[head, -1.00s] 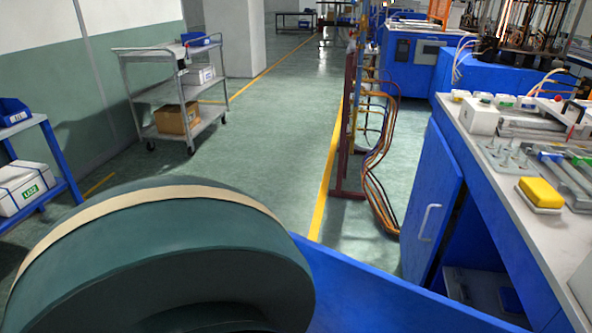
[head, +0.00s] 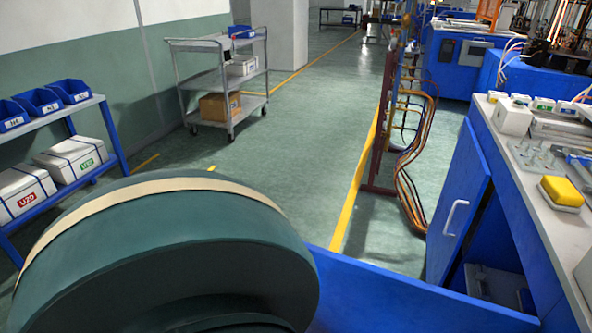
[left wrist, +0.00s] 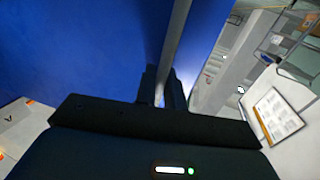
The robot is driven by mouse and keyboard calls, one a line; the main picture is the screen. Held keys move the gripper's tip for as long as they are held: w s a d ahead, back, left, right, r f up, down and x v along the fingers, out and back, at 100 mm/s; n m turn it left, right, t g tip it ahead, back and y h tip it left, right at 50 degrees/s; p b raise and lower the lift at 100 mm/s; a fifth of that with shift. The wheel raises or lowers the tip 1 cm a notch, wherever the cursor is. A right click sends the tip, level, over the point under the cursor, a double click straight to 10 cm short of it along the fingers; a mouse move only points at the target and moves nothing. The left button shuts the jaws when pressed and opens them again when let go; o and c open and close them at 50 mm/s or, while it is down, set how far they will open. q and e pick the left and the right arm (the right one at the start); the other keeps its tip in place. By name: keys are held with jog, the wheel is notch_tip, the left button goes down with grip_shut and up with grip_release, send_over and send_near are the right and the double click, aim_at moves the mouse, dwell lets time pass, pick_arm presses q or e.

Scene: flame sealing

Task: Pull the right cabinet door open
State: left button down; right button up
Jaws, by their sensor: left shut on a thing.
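The right cabinet door (head: 400,300) appears to be the blue panel in the foreground of the head view; it stands swung out from the cabinet, with its top edge showing. In the left wrist view, its blue face (left wrist: 90,50) fills the left side. My left gripper (left wrist: 163,92) is shut there on a light grey bar (left wrist: 178,40), seemingly the door's handle. The handle and left gripper are hidden in the head view. The other door (head: 463,205), with a white handle (head: 456,218), also stands open. My right gripper is in neither view.
The cabinet's worktop (head: 540,190) carries a yellow block (head: 562,191) and fixtures. A grey case (head: 495,284) sits inside the cabinet. Orange hoses (head: 415,160) hang beyond the open door. A trolley (head: 215,85) and a blue shelf (head: 85,180) stand left. Green floor between is clear.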

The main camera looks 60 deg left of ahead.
pick_arm(q)
jog(key=shift+d, duration=0.15)
jog(key=c, duration=1.6)
grip_release()
jog(key=shift+c, duration=0.2)
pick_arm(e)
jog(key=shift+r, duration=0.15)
pick_arm(q)
jog(key=shift+s, duration=0.15)
